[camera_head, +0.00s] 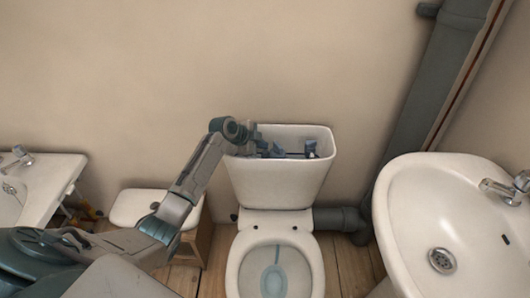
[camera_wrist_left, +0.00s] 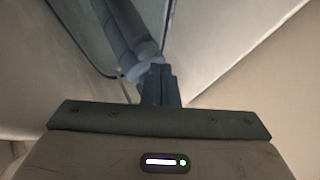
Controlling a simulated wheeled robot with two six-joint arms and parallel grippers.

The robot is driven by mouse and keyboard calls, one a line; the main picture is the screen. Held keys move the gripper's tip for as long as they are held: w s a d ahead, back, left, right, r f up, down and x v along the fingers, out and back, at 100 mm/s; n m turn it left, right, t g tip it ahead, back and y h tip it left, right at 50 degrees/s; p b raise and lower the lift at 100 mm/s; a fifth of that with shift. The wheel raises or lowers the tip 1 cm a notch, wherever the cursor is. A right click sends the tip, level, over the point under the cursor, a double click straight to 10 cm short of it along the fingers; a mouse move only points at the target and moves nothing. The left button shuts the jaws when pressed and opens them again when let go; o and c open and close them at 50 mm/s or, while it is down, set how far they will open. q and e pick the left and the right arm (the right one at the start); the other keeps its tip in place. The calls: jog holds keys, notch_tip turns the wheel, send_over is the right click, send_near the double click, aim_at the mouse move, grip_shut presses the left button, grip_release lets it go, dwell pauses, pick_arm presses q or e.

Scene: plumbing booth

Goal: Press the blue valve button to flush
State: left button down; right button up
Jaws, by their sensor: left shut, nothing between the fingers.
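The toilet cistern (camera_head: 280,184) stands against the wall with its top open. Inside it a blue valve part (camera_head: 272,150) shows at the left of middle, partly hidden by my gripper. A second blue fitting (camera_head: 310,149) stands at the right end. My left gripper (camera_head: 258,145) reaches into the cistern opening from the left, close to the blue valve part. In the left wrist view its fingers (camera_wrist_left: 160,86) are shut and empty, with a pale blue part (camera_wrist_left: 143,54) just beyond the tips. Whether they touch, and the button itself, I cannot tell. My right gripper is not in view.
The toilet bowl (camera_head: 275,267) is open below the cistern. A white lid-like slab (camera_head: 143,207) lies on a wooden stool at left. A washbasin (camera_head: 440,215) stands at right, a grey pipe (camera_head: 430,85) behind it. Another basin (camera_head: 38,190) is at far left.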

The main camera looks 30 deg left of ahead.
pick_arm(q)
jog(key=shift+f, duration=0.3)
